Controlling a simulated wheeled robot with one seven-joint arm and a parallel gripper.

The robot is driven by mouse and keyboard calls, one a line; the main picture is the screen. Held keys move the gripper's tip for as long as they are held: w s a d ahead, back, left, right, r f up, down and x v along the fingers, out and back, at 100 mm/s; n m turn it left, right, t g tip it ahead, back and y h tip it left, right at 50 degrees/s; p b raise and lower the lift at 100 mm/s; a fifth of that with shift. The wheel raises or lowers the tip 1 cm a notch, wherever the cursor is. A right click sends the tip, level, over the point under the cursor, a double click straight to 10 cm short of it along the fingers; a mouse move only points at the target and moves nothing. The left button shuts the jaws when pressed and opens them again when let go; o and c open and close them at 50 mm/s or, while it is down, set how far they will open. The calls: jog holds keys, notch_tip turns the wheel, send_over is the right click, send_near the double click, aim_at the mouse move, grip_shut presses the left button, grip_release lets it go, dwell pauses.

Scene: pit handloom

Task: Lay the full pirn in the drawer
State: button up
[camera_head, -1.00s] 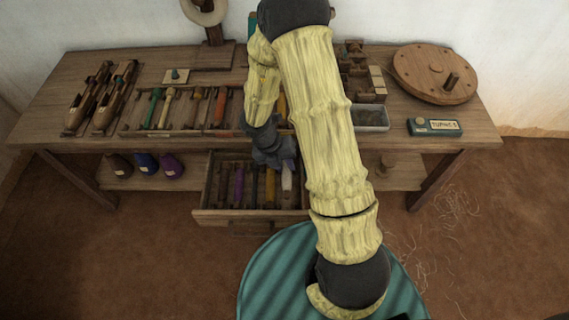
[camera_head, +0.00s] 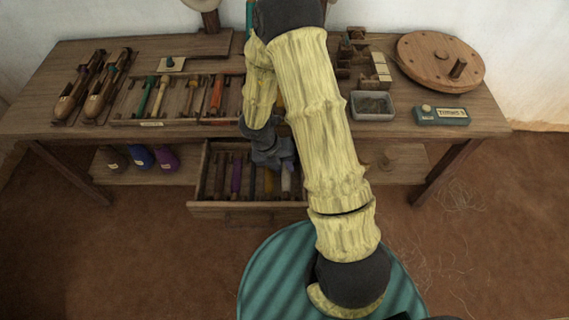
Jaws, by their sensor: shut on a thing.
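The drawer (camera_head: 247,208) is pulled open under the middle of the table. Several pirns lie in it side by side, among them a purple one (camera_head: 236,176) and a whitish one (camera_head: 286,180) near its right end. My gripper (camera_head: 277,160) is over the right part of the open drawer, pointing down. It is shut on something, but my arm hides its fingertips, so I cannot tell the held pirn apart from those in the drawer.
A tray (camera_head: 180,123) of coloured pirns and two wooden shuttles (camera_head: 75,90) lie on the tabletop at left. A grey bin (camera_head: 372,106), a teal counter box (camera_head: 440,115) and a round wooden disc (camera_head: 439,62) are at right. Bobbins (camera_head: 165,158) stand on the shelf below.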

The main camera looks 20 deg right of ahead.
aim_at(284, 168)
jog(key=shift+d, duration=0.1)
jog(key=o, duration=1.4)
jog(key=shift+c, duration=0.2)
jog(key=shift+r, duration=0.15)
notch_tip(284, 168, up, 8)
jog(key=p, duration=0.8)
jog(key=shift+p, duration=0.3)
